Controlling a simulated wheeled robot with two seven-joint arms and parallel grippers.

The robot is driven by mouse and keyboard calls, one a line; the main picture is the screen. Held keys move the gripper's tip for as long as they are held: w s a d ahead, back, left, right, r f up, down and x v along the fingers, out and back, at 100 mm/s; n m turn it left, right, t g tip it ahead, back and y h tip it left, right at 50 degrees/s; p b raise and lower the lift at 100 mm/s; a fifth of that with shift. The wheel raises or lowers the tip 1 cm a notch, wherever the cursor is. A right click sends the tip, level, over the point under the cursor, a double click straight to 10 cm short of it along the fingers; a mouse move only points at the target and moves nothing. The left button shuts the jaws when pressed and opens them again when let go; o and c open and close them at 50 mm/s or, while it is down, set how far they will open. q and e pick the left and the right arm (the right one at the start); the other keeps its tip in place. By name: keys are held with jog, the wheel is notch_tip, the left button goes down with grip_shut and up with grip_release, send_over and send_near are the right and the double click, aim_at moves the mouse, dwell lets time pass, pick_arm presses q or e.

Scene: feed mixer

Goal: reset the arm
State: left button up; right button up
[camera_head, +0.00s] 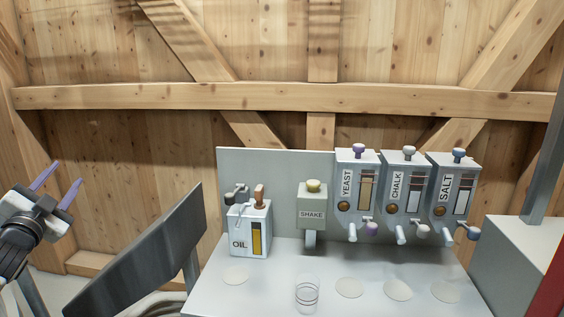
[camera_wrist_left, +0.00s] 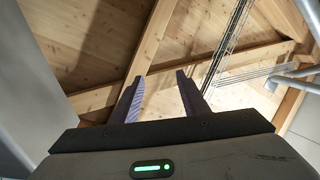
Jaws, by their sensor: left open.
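My left gripper (camera_head: 56,184) is raised at the left edge of the head view, left of the dispenser table and apart from everything. Its two purple fingers are spread and empty. In the left wrist view the open fingers (camera_wrist_left: 160,92) point up toward the wooden roof, with nothing between them. My right gripper is not in view.
The grey table (camera_head: 265,292) holds an OIL box (camera_head: 240,243), a SHAKE unit (camera_head: 311,206) and YEAST (camera_head: 345,180), CHALK (camera_head: 396,186) and SALT (camera_head: 445,190) dispensers. A clear cup (camera_head: 307,295) stands at the front. A dark slanted panel (camera_head: 140,262) lies between gripper and table.

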pick_arm(q)
jog(key=a+f+n+g+y, duration=0.2)
jog(key=a+f+n+g, duration=0.15)
jog(key=f+n, duration=0.25)
jog(key=s+d+f+m+g+h, duration=0.1)
jog(key=s+d+f+h, duration=0.1)
jog(key=s+d+f, duration=0.5)
jog(key=d+f+g+h, duration=0.1)
jog(key=d+f, duration=0.5)
jog(key=f, duration=0.5)
jog(key=s+d+f+m+g+h, duration=0.1)
jog(key=s+d+f+h, duration=0.1)
jog(key=s+d+f, duration=0.5)
jog(key=s+d+f+g+h, duration=0.1)
jog(key=s+d+f, duration=0.4)
jog(key=s, duration=0.3)
jog(key=s+d+f+n+g+h+b, duration=0.1)
jog(key=s+d+f+g, duration=0.1)
jog(key=s+d+f, duration=0.4)
jog(key=s+d+f+n+g+h+b, duration=0.1)
jog(key=s+d+f, duration=0.5)
jog(key=s, duration=0.6)
jog(key=d+g, duration=0.1)
jog(key=d, duration=0.1)
jog(key=shift+s+d, duration=0.2)
jog(key=shift+d, duration=0.15)
